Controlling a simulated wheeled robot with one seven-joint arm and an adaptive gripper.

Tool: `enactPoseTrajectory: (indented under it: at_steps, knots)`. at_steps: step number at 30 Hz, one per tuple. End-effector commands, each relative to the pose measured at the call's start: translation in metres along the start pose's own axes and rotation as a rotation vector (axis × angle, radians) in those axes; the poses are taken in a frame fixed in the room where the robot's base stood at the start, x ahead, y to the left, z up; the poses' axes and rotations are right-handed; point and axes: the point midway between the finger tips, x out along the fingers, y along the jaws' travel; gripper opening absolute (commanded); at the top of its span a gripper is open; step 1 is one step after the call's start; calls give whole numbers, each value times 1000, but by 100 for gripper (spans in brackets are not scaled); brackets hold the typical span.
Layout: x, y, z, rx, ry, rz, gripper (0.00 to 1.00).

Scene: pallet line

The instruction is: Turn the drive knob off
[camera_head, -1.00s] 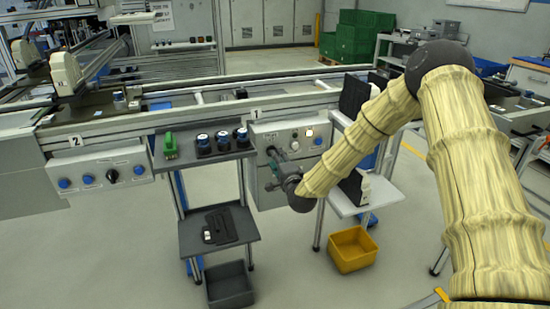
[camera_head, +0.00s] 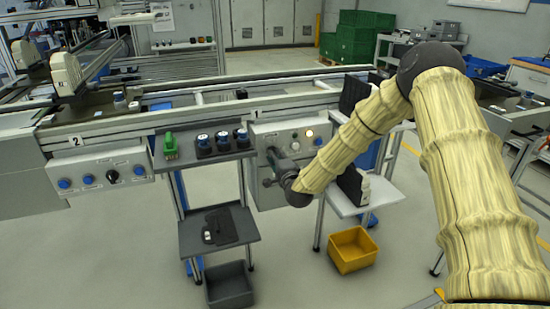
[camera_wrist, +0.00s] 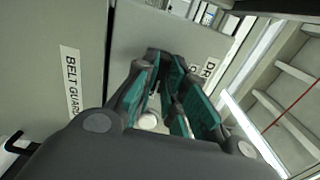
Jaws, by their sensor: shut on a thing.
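The control panel (camera_head: 285,130) under the number 1 sign has a lit amber lamp, pale buttons and labels. My gripper (camera_head: 270,156) reaches its left part from the front. In the wrist view my gripper (camera_wrist: 170,68) has its teal-padded fingers closed in at the panel face, beside a label (camera_wrist: 208,70) reading "DR", the rest covered. The drive knob is hidden between and behind the fingers, so its pointing direction cannot be read. A white round button (camera_wrist: 148,121) shows below the fingertips, and a "BELT GUARD" label (camera_wrist: 70,82) is at the left.
A shelf (camera_head: 205,157) with several dark round parts and a green item (camera_head: 170,146) adjoins the panel on the left. Panel 2 (camera_head: 100,165) is farther left. A white side shelf (camera_head: 380,193) stands right, above a yellow bin (camera_head: 352,250) on the floor.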

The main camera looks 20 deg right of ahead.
Motion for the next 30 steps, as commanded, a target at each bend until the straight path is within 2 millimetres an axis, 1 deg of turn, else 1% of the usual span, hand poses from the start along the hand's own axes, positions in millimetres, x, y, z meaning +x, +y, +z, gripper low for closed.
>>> enactPoseTrajectory:
  at_steps: [5,11,17,30]
  knots:
    - [0,0,0,-28,0,1,0]
    - [0,1,-1,-125,1,2,0]
    - [0,1,0,-288,0,2,0]
    - [0,0,-1,-709,1,2,0]
